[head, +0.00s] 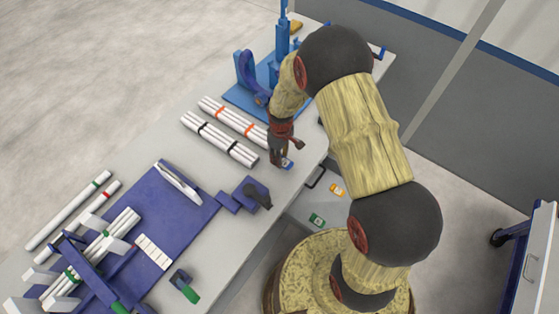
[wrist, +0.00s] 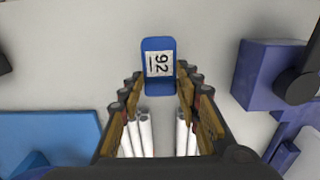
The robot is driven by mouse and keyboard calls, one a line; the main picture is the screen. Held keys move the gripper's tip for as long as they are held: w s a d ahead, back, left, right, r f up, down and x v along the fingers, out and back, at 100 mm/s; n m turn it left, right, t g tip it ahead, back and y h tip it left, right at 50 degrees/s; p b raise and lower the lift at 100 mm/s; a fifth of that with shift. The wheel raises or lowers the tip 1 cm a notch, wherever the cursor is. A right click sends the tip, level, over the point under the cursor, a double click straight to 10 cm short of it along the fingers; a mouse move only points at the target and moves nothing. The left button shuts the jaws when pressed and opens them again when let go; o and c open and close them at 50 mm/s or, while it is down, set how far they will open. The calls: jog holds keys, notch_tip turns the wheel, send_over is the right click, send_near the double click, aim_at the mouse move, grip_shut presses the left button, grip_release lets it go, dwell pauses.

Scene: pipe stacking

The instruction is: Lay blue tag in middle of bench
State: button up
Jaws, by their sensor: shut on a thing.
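The blue tag (wrist: 158,45) has a white label reading 92. In the wrist view it sits between my fingertips, with its labelled face toward the camera. In the head view the tag (head: 287,165) shows as a small blue and white piece at the fingertips, over the front edge area of the grey bench (head: 228,178). My gripper (head: 279,160) points down and is shut on the tag; it also shows in the wrist view (wrist: 158,82). I cannot tell whether the tag touches the bench top.
Bundles of white pipes with orange (head: 232,122) and black (head: 219,140) bands lie left of my gripper. A blue block with a dark knob (head: 251,192) stands nearby. An open drawer below holds an orange tag (head: 337,190) and a green tag (head: 317,220). A blue press (head: 281,45) stands behind.

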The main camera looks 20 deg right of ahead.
jog(key=shift+w+a+f, duration=0.1)
jog(key=shift+w+f, duration=0.2)
jog(key=shift+f, duration=0.05)
jog(key=shift+w+f, duration=0.1)
jog(key=shift+f, duration=1.5)
jog(key=shift+f+b, duration=0.1)
jog(key=shift+b, duration=0.2)
jog(key=o, duration=1)
jog(key=shift+c, duration=0.2)
